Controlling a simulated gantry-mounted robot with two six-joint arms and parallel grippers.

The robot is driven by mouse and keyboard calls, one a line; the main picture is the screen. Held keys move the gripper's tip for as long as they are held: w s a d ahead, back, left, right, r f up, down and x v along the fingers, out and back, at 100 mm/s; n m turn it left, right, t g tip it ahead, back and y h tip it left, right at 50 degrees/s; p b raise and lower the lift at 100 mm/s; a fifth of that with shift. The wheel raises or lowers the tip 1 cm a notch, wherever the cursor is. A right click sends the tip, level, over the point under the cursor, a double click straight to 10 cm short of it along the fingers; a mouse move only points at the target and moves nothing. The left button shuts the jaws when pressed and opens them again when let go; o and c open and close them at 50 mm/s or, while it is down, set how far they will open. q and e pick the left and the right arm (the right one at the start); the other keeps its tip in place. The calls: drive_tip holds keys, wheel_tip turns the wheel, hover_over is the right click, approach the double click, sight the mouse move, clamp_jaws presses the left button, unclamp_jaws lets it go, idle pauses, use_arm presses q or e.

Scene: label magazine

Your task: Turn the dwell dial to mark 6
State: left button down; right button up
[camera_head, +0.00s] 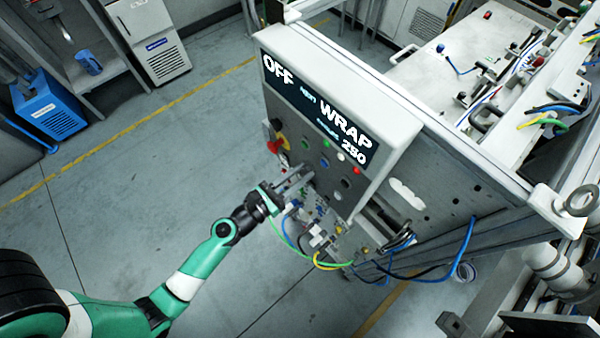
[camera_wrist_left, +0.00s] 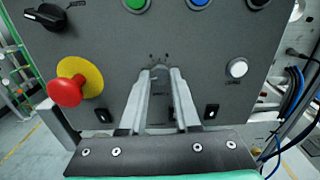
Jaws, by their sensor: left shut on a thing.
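My left gripper (camera_head: 301,178) reaches the front of the grey control panel (camera_head: 330,165) in the head view. In the left wrist view its two fingers (camera_wrist_left: 160,78) are shut on a small dark dial (camera_wrist_left: 160,72), one finger on each side. Small pale marks (camera_wrist_left: 160,56) surround the dial's top. The marks are too small to read, so I cannot tell which one the dial points to. In the head view the fingers hide the dial. My right gripper is in neither view.
A red mushroom button on a yellow ring (camera_wrist_left: 70,86) and a black rotary switch (camera_wrist_left: 50,15) sit left of the dial. A white button (camera_wrist_left: 237,68) is to its right. Loose cables (camera_head: 318,250) hang below my gripper.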

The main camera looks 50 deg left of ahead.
use_arm(q)
drive_tip(key=m+b, duration=0.1)
drive_tip(key=m, duration=0.5)
drive_tip(key=shift+m, duration=0.3)
drive_tip(key=m+b, duration=0.2)
drive_tip(key=m, duration=0.4)
drive_tip(key=m+b, duration=0.2)
drive_tip(key=m, duration=0.4)
drive_tip(key=shift+m, duration=0.3)
drive_tip(key=m+b, duration=0.1)
drive_tip(key=m, duration=0.2)
drive_tip(key=shift+m+b, duration=0.85)
drive_tip(key=shift+m, duration=0.95)
drive_tip(key=c, duration=0.6)
unclamp_jaws()
